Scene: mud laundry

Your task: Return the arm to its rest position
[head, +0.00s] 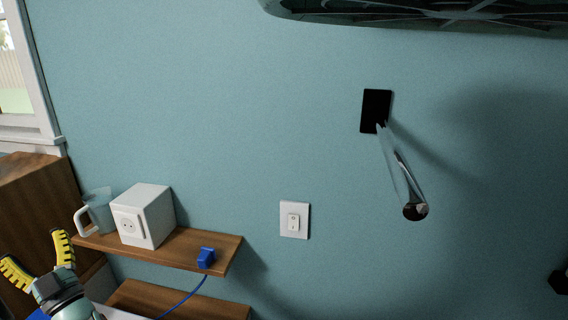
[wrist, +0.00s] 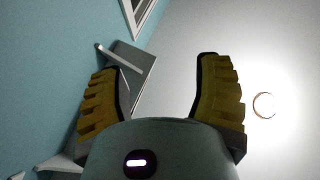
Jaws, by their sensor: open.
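My gripper (head: 38,262) is at the lower left of the head view, with yellow and black fingers spread apart and nothing between them. It is in front of and below the left end of a wooden wall shelf (head: 226,257). In the wrist view my gripper (wrist: 160,85) also shows its two fingers wide apart and empty. Most of my arm is outside the head view.
The shelf carries a clear mug (head: 98,212), a white box with a socket (head: 157,215) and a blue plug (head: 206,257) with a cable. A wooden cabinet (head: 35,205) stands left. A metal rod (head: 402,172) juts from the wall.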

